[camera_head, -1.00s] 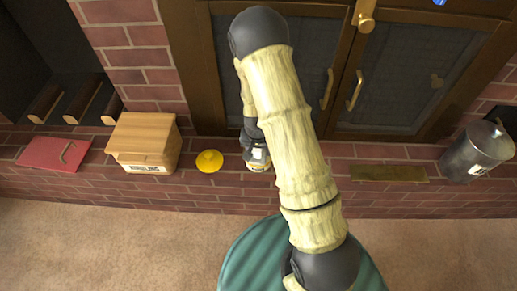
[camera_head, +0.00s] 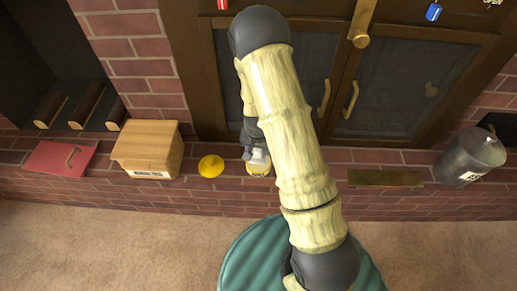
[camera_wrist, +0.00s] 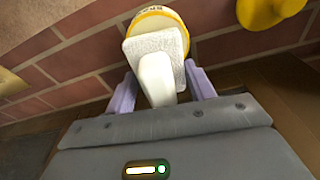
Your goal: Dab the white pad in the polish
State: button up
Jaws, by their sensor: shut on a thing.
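My gripper (camera_wrist: 160,88) is shut on the pale handle of the white pad (camera_wrist: 156,45). In the wrist view the pad's square face lies over a round yellow-rimmed tin (camera_wrist: 192,22), which I take to be the polish. I cannot tell whether the pad touches what is inside; the pad hides most of the tin's opening. In the head view the tin (camera_head: 259,171) shows on the brick ledge just below my gripper, partly hidden by it. A yellow lid with a knob (camera_head: 211,166) lies on the ledge to the left of the tin.
A brass plate (camera_head: 385,178) and a metal bucket (camera_head: 468,158) are at right. Dark doors with mesh (camera_head: 385,95) rise behind.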

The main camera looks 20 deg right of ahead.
jog(key=shift+r+p, duration=1.15)
jog(key=shift+r, duration=0.3)
jog(key=shift+w, duration=0.1)
jog(key=shift+w+r+n, duration=0.15)
jog(key=shift+r+n, duration=0.15)
jog(key=shift+r, duration=0.05)
jog(key=r+n, duration=0.1)
jog(key=r, duration=0.1)
jog(key=w+r+n+p, duration=0.1)
jog(key=r, duration=0.1)
jog(key=r+n, duration=0.2)
jog(key=shift+w+r+y, duration=0.25)
jog(key=shift+r+y, duration=0.05)
jog(key=shift+y, duration=0.1)
notch_tip(320, 180, up, 22)
jog(key=s+p, duration=0.2)
jog(key=p, duration=3)
